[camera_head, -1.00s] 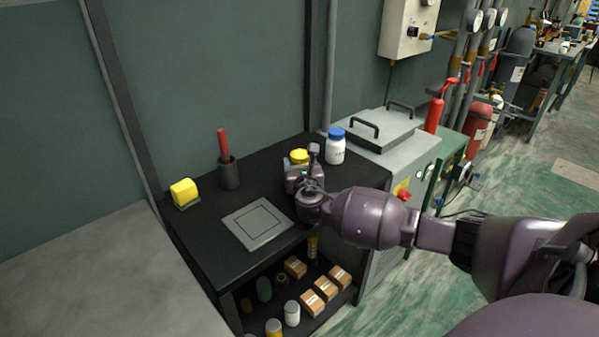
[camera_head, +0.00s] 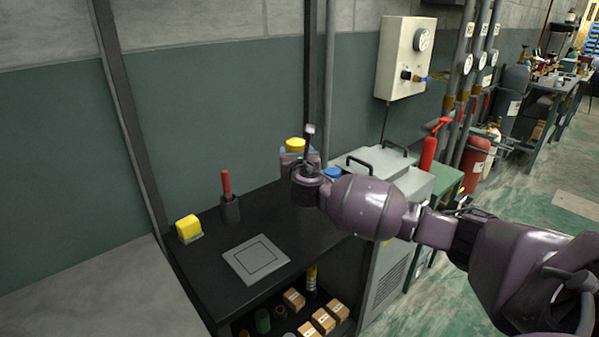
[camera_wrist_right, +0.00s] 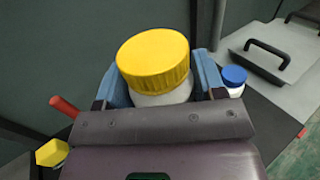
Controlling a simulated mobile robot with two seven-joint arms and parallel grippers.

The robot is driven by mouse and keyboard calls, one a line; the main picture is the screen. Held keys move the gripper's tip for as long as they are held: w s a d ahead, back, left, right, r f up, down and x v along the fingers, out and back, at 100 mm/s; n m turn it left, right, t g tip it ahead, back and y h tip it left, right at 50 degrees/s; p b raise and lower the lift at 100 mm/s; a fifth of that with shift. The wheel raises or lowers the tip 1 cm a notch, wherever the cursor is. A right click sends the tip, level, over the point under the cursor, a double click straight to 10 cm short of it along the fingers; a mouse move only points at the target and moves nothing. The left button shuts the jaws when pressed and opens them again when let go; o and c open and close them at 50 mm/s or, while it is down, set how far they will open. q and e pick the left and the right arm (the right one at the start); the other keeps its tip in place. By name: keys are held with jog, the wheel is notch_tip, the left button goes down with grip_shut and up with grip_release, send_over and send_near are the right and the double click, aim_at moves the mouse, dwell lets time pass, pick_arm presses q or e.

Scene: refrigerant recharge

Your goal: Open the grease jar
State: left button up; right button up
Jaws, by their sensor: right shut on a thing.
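The grease jar, a white jar with a ribbed yellow lid (camera_head: 295,144), is in my right gripper (camera_head: 297,155) above the back right part of the black bench (camera_head: 205,268). In the right wrist view the yellow lid (camera_wrist_right: 153,55) sits on top of the white jar body (camera_wrist_right: 165,97). The blue fingers of the right gripper (camera_wrist_right: 166,88) are shut on the body from both sides, below the lid. The jar's lower part is hidden by the gripper. My left gripper is not in view.
A blue-capped white bottle (camera_wrist_right: 233,78) stands near the jar, mostly hidden behind my arm in the head view. A grey square plate (camera_head: 238,266), a yellow block (camera_head: 188,228) and a dark cup with a red handle (camera_head: 230,209) are on the bench. A grey cabinet (camera_head: 410,180) stands to the right.

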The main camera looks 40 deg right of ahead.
aim_at(296, 142)
jog(key=shift+r+p, duration=0.3)
jog(key=shift+r, duration=1.6)
jog(key=o, duration=0.5)
jog(key=c, duration=0.7)
